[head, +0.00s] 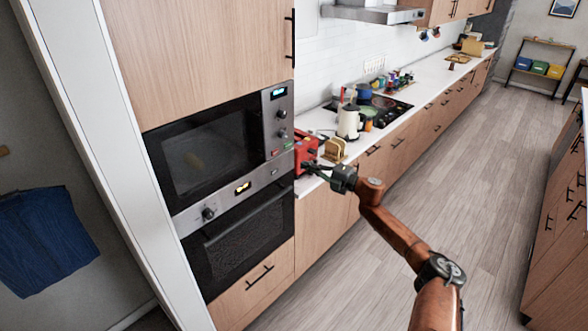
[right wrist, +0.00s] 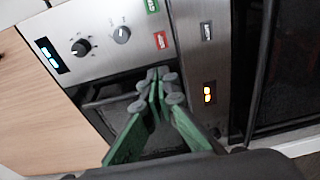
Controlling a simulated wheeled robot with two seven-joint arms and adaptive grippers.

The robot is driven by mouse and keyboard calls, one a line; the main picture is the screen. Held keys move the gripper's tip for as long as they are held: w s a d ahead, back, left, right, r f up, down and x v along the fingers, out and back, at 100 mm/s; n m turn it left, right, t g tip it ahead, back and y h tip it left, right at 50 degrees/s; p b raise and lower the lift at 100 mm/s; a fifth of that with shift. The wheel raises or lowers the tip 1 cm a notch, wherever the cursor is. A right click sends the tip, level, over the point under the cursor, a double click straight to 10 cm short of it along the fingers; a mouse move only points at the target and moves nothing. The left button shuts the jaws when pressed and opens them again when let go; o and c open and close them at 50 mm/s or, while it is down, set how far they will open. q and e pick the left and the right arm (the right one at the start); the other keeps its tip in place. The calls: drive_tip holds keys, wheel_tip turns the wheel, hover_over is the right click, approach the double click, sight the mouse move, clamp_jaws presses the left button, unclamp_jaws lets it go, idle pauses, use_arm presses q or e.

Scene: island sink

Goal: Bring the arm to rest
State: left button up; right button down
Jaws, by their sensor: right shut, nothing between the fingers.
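My right gripper (head: 308,168) is at the end of my brown arm, in front of the right edge of the built-in oven unit in the head view. In the right wrist view its green fingers (right wrist: 163,82) are together, with nothing between them. Behind the fingertips are the microwave's control panel (right wrist: 115,35) and a dark door. In the head view the microwave (head: 210,150) looks shut, with a yellowish thing faintly visible behind its glass. My left gripper is not in view.
The oven (head: 240,235) is below the microwave. Farther along is a cooktop (head: 383,107) with pots. The wooden floor (head: 480,170) is clear.

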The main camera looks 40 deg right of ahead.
drive_tip(key=shift+s+d, duration=0.45)
drive_tip(key=shift+d, duration=0.15)
